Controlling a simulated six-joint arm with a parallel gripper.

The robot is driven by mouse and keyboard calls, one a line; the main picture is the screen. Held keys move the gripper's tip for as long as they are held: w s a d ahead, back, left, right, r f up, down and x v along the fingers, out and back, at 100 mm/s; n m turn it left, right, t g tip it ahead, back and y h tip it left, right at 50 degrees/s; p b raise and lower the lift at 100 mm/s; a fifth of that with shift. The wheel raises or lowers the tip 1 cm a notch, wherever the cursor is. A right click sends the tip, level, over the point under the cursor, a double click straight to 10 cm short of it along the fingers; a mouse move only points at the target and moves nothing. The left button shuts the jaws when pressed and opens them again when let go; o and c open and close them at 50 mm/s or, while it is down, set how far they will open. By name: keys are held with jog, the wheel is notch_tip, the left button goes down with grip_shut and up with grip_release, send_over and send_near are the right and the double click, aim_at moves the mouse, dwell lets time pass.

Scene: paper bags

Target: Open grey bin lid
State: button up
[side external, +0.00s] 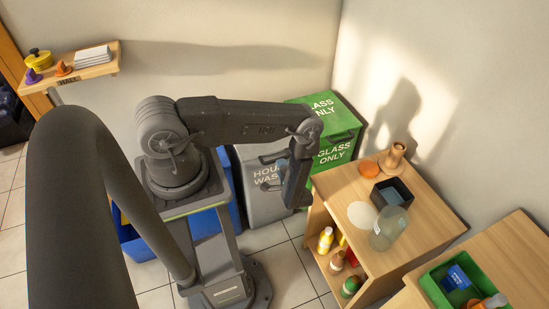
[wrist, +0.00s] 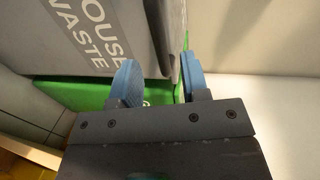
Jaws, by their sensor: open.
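The grey bin (side external: 262,205), marked with house waste lettering, stands on the floor behind my arm in the side view, between a blue bin and a green bin. My gripper is in front of it and hides part of its front and lettering. In the wrist view the grey bin (wrist: 85,45) fills the upper left. My gripper (wrist: 160,80) is open there, with its two blue fingertips apart on either side of a dark grey edge that seems to be the lid. I cannot tell whether they touch it. The lid looks closed.
A green glass bin (side external: 338,140) stands right beside the grey bin. A blue bin (side external: 138,246) is partly hidden behind my arm. A wooden shelf unit (side external: 400,255) with a clear jar (side external: 387,230) and bottles is close on the right. The tiled floor in front is partly free.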

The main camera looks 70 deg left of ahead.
aim_at(274, 157)
jog(key=x, duration=0.8)
jog(key=shift+d, duration=0.1)
grip_shut()
